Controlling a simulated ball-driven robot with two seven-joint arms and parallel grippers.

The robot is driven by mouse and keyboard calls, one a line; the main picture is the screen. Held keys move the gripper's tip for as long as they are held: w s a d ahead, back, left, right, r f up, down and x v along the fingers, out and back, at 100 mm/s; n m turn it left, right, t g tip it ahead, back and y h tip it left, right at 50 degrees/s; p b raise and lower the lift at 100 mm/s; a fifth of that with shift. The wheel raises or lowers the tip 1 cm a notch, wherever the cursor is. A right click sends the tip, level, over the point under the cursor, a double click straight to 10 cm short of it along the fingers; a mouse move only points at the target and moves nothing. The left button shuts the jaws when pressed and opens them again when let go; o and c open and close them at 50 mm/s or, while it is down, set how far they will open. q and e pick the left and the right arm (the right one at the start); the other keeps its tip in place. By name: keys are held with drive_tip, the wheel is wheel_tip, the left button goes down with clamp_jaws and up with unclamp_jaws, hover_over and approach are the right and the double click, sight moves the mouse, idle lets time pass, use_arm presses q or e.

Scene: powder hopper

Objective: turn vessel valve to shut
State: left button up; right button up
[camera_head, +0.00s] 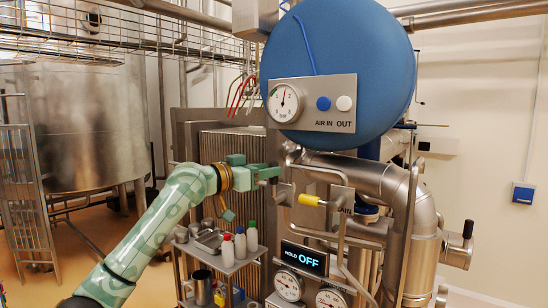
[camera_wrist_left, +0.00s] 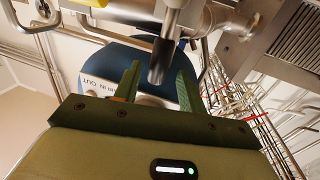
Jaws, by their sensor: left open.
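My left gripper (camera_head: 268,173) reaches in from the left, below the blue vessel (camera_head: 345,70) and in front of the metal pipework. In the left wrist view its two green fingers (camera_wrist_left: 158,82) stand apart. A dark-tipped metal handle (camera_wrist_left: 160,62) comes down from above into the space between the fingers. The fingers are not closed on it; contact cannot be told. In the head view the gripper partly hides this handle. I cannot tell from its angle whether the valve is open or shut. My right gripper is not in view.
A panel (camera_head: 312,102) with a gauge and AIR buttons is above. A display (camera_head: 304,259) reading "HOLD OFF" is below. A cart (camera_head: 236,265) with bottles stands lower left; a steel tank (camera_head: 85,125) stands behind.

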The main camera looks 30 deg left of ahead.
sight(274, 183)
use_arm(q)
drive_tip(key=shift+w+d+r+p, duration=0.15)
drive_tip(key=shift+w+d, duration=0.15)
drive_tip(key=shift+w, duration=0.15)
drive_tip(key=shift+w+d+r+p, duration=0.15)
drive_tip(key=shift+w+d, duration=0.1)
drive_tip(key=shift+w, duration=0.2)
drive_tip(key=shift+w+f, duration=0.15)
drive_tip(key=shift+w, duration=0.1)
drive_tip(key=shift+w+f, duration=0.15)
drive_tip(key=shift+w, duration=0.15)
drive_tip(key=shift+s, duration=0.1)
clamp_jaws()
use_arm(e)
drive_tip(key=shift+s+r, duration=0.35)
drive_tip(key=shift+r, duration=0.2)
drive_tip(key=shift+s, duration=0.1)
